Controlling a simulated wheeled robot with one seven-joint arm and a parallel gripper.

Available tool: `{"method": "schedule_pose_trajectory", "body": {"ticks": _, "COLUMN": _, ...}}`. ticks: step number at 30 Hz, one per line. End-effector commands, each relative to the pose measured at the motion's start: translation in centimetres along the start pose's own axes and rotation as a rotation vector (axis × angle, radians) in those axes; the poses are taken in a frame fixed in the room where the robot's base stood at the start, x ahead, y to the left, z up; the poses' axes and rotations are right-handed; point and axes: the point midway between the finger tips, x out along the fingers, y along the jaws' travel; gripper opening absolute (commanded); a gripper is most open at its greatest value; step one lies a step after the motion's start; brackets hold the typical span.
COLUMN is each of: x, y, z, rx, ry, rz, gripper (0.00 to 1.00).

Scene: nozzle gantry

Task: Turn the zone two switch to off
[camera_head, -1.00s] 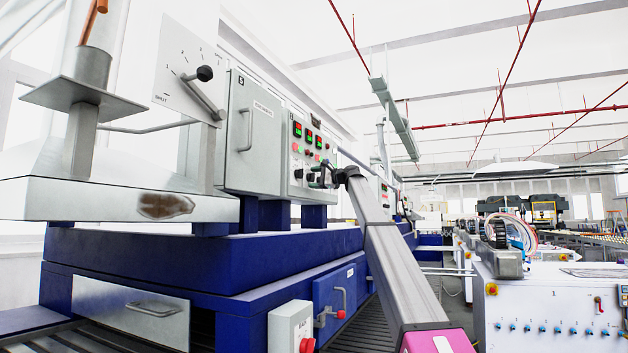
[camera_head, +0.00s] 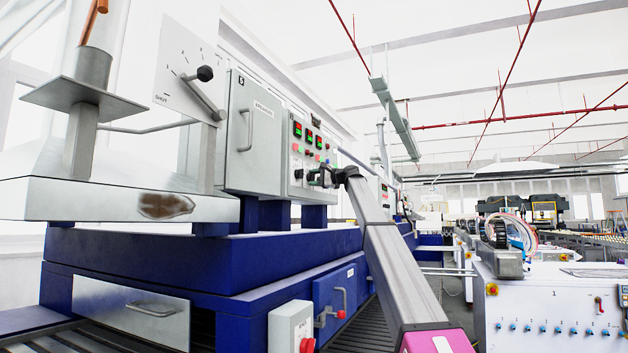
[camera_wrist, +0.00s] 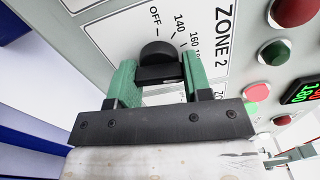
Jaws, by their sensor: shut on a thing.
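The zone two switch (camera_wrist: 157,57) is a round black knob on a white dial plate (camera_wrist: 192,18) marked ZONE 2, with OFF, 140 and 160 around it in the wrist view. My gripper (camera_wrist: 158,70) has its green fingers on either side of the knob and is shut on it. The fingers and the dark gripper body hide the lower part of the dial. I cannot tell which mark the knob points to. In the head view my gripper (camera_head: 318,178) is at the lower part of the control panel (camera_head: 297,160), where the knob is too small to make out.
Beside the dial are a red button (camera_wrist: 292,10), a dark green button (camera_wrist: 273,52), a pink button (camera_wrist: 257,92) and a lit display (camera_wrist: 301,92). A grey cabinet with a handle (camera_head: 247,130) stands left of the panel. The blue base (camera_head: 200,262) lies below.

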Motion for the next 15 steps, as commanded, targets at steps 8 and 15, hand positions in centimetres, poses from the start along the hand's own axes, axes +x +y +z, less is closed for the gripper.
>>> {"method": "schedule_pose_trajectory", "body": {"ticks": 8, "x": -0.04, "y": -0.04, "z": 0.01, "rx": -0.24, "ry": -0.001, "rz": 0.002, "gripper": 0.22}}
{"method": "schedule_pose_trajectory", "body": {"ticks": 15, "x": -0.04, "y": -0.13, "z": 0.05, "rx": -0.468, "ry": -0.001, "rz": 0.002, "gripper": 0.22}}
